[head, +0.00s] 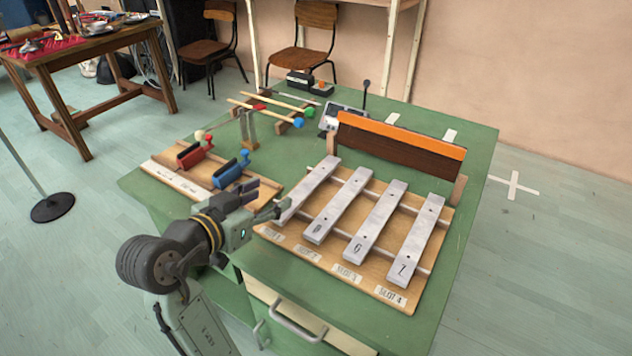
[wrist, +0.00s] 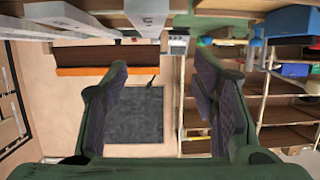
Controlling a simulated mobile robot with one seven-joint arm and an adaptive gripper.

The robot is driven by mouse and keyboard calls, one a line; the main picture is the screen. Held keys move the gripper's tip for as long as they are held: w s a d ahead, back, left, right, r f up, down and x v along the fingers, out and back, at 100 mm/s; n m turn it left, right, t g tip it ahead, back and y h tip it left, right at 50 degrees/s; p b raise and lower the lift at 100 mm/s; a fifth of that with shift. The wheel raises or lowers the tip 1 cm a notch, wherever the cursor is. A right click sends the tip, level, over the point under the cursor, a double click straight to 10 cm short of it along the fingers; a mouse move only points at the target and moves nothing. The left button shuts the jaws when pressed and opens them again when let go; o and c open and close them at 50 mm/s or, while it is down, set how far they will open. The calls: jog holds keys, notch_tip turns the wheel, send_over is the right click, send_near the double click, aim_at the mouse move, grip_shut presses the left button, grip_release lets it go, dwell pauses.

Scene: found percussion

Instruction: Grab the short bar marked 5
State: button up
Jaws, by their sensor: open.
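Several pale metal bars lie side by side across a wooden frame (head: 381,288) with slot labels. The leftmost bar (head: 312,184) has its near end partly covered by my gripper, so its mark is hidden. The second bar (head: 338,204) has a mark too small to read surely, the third (head: 376,220) seems to read 6 and the fourth (head: 417,238) 7. I cannot make out a 5. My gripper (head: 270,196) is open and empty at the left near corner of the frame. In the wrist view, its spread fingers (wrist: 160,64) have nothing between them; bars (wrist: 148,17) show at the top edge.
An orange-topped brown rack (head: 398,148) stands behind the bars. Red (head: 195,152) and blue (head: 231,171) clamp-like pieces sit on a board to the left. Mallets (head: 268,108) rest farther back. A drawer handle (head: 297,322) is on the table's front. The green tabletop right of the bars is clear.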

aim_at(308, 184)
jog(key=shift+s+d+f+g, duration=0.15)
jog(key=shift+d+f+g, duration=0.2)
jog(key=shift+d, duration=0.15)
jog(key=shift+d+f, duration=0.15)
jog(key=shift+d, duration=0.15)
jog(key=p+x, duration=0.2)
jog(key=x, duration=0.8)
jog(key=shift+w, duration=0.25)
grip_shut()
